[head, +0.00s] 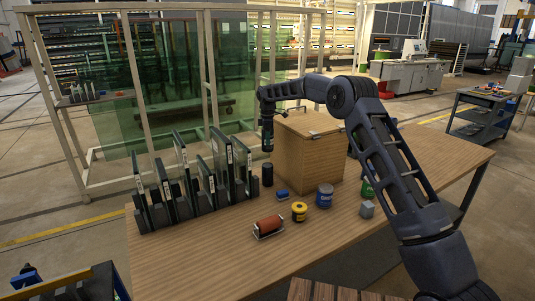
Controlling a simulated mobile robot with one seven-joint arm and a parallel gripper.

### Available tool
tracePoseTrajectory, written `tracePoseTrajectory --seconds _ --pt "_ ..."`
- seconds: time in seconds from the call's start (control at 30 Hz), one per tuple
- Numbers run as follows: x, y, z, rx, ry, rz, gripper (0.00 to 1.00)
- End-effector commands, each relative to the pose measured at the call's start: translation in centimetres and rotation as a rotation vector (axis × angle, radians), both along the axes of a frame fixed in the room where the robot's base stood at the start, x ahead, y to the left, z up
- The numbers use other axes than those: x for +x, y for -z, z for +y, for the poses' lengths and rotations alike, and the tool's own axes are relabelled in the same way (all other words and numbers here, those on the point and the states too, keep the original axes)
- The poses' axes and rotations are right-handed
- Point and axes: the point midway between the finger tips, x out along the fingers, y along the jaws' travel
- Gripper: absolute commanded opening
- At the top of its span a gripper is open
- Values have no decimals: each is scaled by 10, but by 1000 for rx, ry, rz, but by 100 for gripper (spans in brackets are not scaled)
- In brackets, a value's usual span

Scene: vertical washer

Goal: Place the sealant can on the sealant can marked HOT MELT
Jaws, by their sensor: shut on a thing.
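My gripper (267,133) hangs pointing down at the left end of my arm, left of the wooden box. It is shut on a small dark can (267,145), which is hard to tell from the fingers. Another dark can (267,174) stands upright on the table almost straight below, with a small gap between. A blue can (325,196) with a grey top stands to the right. A green can (367,187) stands farther right, partly hidden by my arm. No label is readable, so I cannot tell which can is marked HOT MELT.
A wooden box (308,160) stands just right of my gripper. A rack of upright glass panes (195,190) stands to the left. A blue block (282,194), yellow spool (299,211), red roll (268,226) and grey cube (367,210) lie in front. The front left table is clear.

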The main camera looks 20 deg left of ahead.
Motion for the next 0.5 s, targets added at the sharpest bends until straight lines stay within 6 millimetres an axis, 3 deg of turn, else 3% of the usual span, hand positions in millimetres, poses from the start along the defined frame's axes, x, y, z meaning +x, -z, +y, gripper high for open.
tracePoseTrajectory --seconds 0.2,0.5 --pt "0 32 0 0 0 1 18" --pt "0 52 0 0 0 1 18"
